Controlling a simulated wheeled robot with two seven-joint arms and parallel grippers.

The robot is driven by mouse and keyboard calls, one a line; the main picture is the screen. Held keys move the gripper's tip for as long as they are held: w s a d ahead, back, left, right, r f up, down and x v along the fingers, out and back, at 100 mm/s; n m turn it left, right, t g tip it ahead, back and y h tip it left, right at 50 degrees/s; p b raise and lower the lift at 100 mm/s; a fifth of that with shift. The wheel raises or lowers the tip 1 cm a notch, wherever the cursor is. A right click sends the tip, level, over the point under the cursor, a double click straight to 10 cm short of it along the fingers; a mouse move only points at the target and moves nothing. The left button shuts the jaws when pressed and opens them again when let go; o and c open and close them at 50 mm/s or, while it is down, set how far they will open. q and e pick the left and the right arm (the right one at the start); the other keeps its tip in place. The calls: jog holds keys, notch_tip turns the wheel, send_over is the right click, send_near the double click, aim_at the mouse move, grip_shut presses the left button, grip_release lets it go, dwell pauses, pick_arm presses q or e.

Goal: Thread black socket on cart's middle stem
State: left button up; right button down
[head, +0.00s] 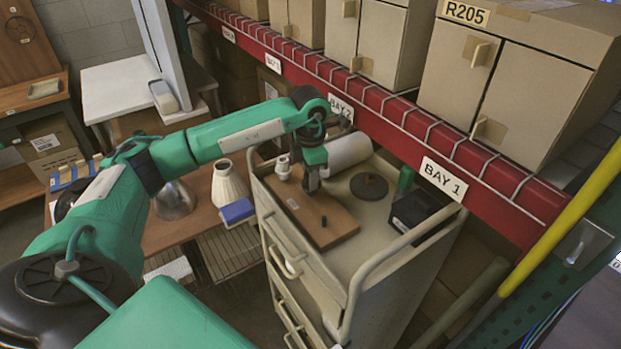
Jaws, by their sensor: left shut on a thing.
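The cart (375,262) is beige, and a brown wooden board (290,215) lies on its top. A short dark stem (323,221) stands near the board's front end. A white fitting (283,168) stands at its far left end. My left gripper (312,188) points down over the board between these two. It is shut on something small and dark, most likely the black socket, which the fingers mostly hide. The middle stem is hidden at the gripper, so I cannot tell whether the socket touches it. My right gripper is not in view.
On the cart top are a white roll (349,152), a dark grey disc (369,186) and a black bin (415,211). A red shelf beam (400,112) with boxes runs close behind. A cream lampshade (229,184) and a blue box (237,212) stand left of the cart.

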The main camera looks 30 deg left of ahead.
pick_arm(q)
jog(key=shift+s+f+m, duration=0.15)
jog(key=shift+f+m, duration=0.25)
jog(key=shift+m, duration=0.3)
jog(key=shift+b, duration=0.3)
jog(key=shift+f+m+b, duration=0.15)
jog(key=shift+m+b, duration=0.35)
jog(key=shift+m, duration=0.3)
jog(key=m+b, duration=0.1)
jog(key=m, duration=0.2)
jog(key=shift+b, duration=0.3)
jog(key=shift+m+b, duration=0.4)
jog(key=shift+m, duration=0.7)
